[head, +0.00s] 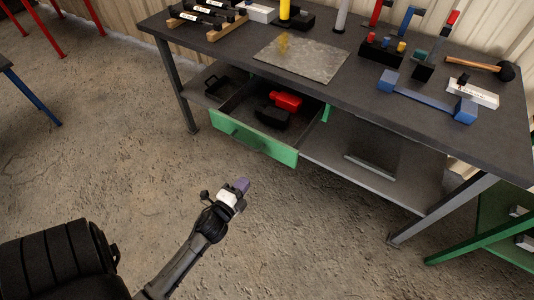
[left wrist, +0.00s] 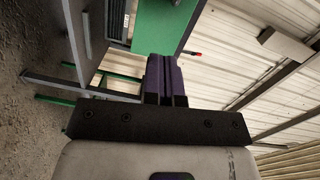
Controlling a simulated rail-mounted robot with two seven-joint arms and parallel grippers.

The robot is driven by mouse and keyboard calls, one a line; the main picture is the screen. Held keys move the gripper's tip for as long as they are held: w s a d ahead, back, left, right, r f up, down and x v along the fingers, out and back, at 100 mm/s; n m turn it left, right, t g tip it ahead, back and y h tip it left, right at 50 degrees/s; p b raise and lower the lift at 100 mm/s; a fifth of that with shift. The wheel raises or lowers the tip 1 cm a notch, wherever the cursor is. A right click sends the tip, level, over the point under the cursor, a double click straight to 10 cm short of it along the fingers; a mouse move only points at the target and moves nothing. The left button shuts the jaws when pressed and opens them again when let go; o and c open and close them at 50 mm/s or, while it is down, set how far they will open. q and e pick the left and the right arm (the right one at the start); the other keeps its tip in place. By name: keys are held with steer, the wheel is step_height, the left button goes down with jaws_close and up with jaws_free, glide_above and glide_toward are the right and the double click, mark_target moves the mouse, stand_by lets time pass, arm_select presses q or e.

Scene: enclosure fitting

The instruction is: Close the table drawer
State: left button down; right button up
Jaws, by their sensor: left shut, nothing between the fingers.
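The table drawer (head: 252,138) has a green front and hangs open under the dark workbench (head: 225,52). A red and black item (head: 285,101) lies inside it. My left gripper (head: 242,186) is in front of the drawer, a little below and apart from its front in the head view. Its purple fingers are shut and empty. In the left wrist view the shut fingers (left wrist: 165,80) point at a green panel (left wrist: 157,25), which looks like the drawer front. My right gripper is not in view.
The bench top holds a metal plate (head: 301,59), a blue bracket (head: 428,97), a hammer (head: 480,66) and other tools. A lower shelf (head: 330,150) and legs (head: 440,211) stand beside the drawer. The concrete floor in front is clear.

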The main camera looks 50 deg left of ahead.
mark_target(273, 149)
arm_select(q)
steer(key=shift+m+t+h, duration=0.3)
steer(key=shift+m+t, duration=0.2)
steer(key=shift+m, duration=0.4)
steer(key=b+x, duration=0.1)
steer(key=x, duration=0.3)
steer(key=b+x, duration=0.1)
steer(key=x, duration=0.4)
steer(key=b+x, duration=0.1)
steer(key=x, duration=0.4)
steer(key=shift+w+d+r+b, duration=0.15)
steer(key=shift+d+r+b, duration=0.15)
steer(key=shift+d+r, duration=0.05)
